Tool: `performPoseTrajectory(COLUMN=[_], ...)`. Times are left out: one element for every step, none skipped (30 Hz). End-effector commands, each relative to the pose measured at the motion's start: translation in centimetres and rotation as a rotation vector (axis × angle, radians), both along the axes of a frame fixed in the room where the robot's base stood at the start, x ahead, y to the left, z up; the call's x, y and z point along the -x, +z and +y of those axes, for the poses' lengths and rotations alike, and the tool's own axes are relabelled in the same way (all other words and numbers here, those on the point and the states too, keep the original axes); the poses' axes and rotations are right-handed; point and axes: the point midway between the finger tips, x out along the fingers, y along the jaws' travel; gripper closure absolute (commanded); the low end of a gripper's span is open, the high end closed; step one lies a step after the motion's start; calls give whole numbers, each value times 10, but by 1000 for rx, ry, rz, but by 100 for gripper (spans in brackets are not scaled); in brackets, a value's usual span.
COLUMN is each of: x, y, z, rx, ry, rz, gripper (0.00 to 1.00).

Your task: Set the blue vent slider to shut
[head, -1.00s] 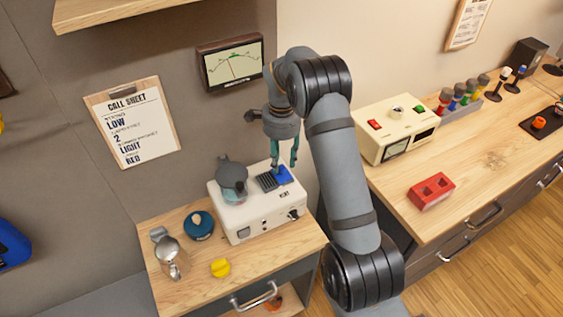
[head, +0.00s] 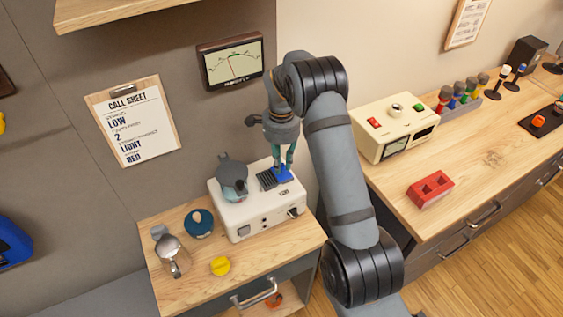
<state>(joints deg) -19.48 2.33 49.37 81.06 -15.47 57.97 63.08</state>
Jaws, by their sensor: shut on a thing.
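The blue vent slider (head: 283,175) is on the top of the white box-shaped unit (head: 238,216), at its right rear. A dark slotted grille (head: 266,179) shows just left of the slider. My gripper (head: 284,169) points down with its teal fingers at the slider and is shut on it. The fingers hide part of the slider.
A grey kettle-like vessel (head: 233,173) stands on the unit's left side. A metal jug (head: 172,255), a dark blue lidded pot (head: 199,223) and a yellow knob-like piece (head: 220,266) are on the wooden top. A cream device (head: 392,128) stands on the right counter.

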Motion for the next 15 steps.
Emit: performPoseTrajectory(x=[0,0,0,0,0,0,0,-1,-1,-1,-1,-1,-1,-1,-1], y=[0,0,0,0,0,0,0,0,0,0,0,0,0,0,0], z=[0,0,0,0,0,0,0,0,0,0,0,0,0,0,0], rx=[0,0,0,0,0,0,0,0,0,0,0,0,0,0,0], ry=[0,0,0,0,0,0,0,0,1,1,1,1,1,1,1], rz=[-1,-1,-1,-1,-1,-1,-1,-1,-2,-2,-2,-2,-2,-2,-2], gripper=[94,96,99,100,100,100,100,100,100,100,100,100,100,100,100])
